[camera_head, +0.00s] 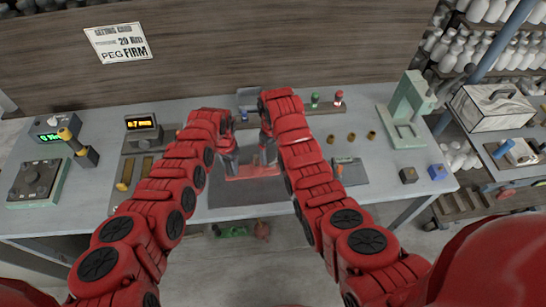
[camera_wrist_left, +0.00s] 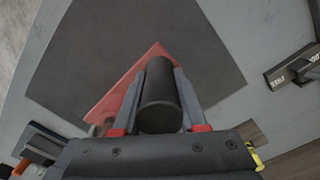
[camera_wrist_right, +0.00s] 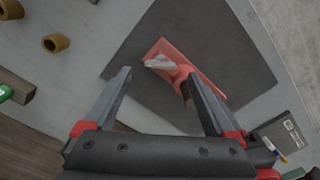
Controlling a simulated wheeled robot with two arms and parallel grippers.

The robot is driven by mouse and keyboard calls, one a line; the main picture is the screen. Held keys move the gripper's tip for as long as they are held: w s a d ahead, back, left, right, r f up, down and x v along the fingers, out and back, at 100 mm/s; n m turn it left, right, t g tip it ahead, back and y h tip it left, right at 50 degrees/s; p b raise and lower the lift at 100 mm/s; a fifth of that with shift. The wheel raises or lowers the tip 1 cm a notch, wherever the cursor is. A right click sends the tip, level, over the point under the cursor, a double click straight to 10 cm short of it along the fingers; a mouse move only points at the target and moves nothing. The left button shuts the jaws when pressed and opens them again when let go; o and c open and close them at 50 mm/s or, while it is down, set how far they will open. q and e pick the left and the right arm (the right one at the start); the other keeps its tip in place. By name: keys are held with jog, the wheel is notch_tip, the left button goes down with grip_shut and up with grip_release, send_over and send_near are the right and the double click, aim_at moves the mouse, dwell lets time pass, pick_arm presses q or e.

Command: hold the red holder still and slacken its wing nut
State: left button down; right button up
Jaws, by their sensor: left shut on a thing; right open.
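The red holder (camera_head: 252,172) lies on the dark mat (camera_head: 225,196) on the bench, partly hidden by my grippers in the head view. My left gripper (camera_head: 232,168) is shut on a dark round handle (camera_wrist_left: 160,104), which appears to belong to the red holder; the holder's red plate (camera_wrist_left: 112,106) shows beside and behind the fingers. In the right wrist view the holder (camera_wrist_right: 208,84) carries a pale wing nut (camera_wrist_right: 160,63) on its upper face. My right gripper (camera_head: 267,160) is open and empty; in its wrist view the wing nut shows between the fingers, apart from both.
Behind the holder is a rack with a green-topped (camera_head: 315,99) and a red-topped piece (camera_head: 338,97). Several brown rings (camera_head: 351,137) and a pale green press (camera_head: 404,114) stand to the right. A lit display box (camera_head: 143,131) and a yellow-handled tool (camera_head: 75,145) stand left.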

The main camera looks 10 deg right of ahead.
aim_at(273, 161)
jog(key=shift+r, duration=1.85)
pick_arm(q)
jog(key=shift+c, duration=1.9)
grip_release()
